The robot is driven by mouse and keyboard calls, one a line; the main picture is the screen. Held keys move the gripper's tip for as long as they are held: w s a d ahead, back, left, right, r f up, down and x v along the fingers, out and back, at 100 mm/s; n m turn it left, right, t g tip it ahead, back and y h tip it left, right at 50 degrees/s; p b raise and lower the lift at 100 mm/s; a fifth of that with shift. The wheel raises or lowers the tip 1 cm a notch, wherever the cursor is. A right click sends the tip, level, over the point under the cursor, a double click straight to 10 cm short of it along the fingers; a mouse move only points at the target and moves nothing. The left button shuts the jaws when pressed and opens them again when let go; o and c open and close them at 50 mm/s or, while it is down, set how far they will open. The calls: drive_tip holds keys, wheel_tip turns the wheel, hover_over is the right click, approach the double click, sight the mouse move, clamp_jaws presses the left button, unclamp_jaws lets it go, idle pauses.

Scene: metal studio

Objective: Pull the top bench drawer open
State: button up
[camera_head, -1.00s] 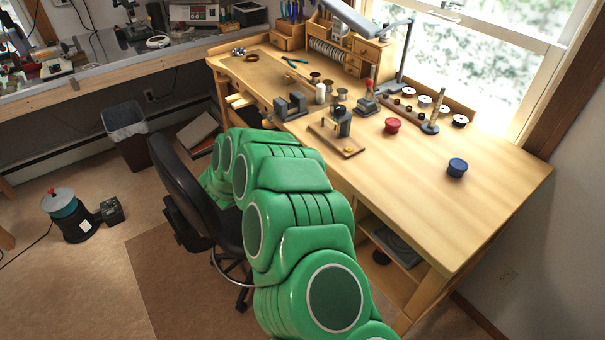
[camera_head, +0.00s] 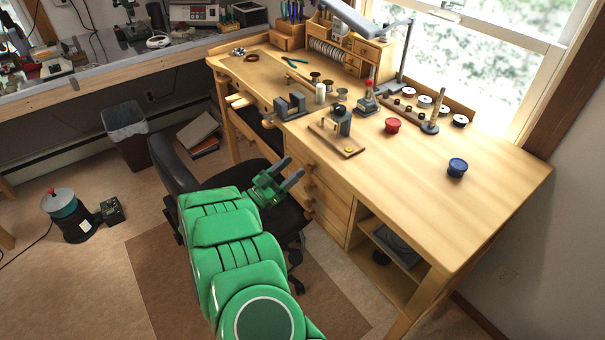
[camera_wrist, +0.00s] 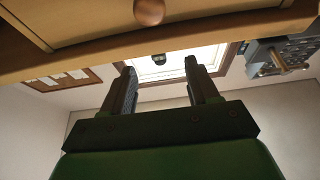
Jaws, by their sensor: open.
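The wooden bench (camera_head: 490,200) has a stack of drawers in its front, below the bench top. The top drawer (camera_head: 300,150) looks shut, and its round knob (camera_head: 309,168) stands out from the front. My gripper (camera_head: 293,172) is open and empty, just left of the drawer fronts and apart from the knob. In the wrist view, the two dark fingers of my gripper (camera_wrist: 160,68) are spread. A wooden drawer front (camera_wrist: 80,18) with a round knob (camera_wrist: 149,11) shows at the top edge there, beyond the fingertips. I cannot tell which drawer that is.
A black office chair (camera_head: 172,162) stands beside my arm, left of the drawers. Open shelves (camera_head: 395,262) are right of the drawers. Small tools, a red pot (camera_head: 392,125) and a blue pot (camera_head: 457,167) stand on the bench top. A bin (camera_head: 127,135) is further left.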

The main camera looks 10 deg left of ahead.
sight(306, 170)
drive_tip(key=shift+f, duration=3)
drive_tip(key=shift+x, duration=2.45)
clamp_jaws()
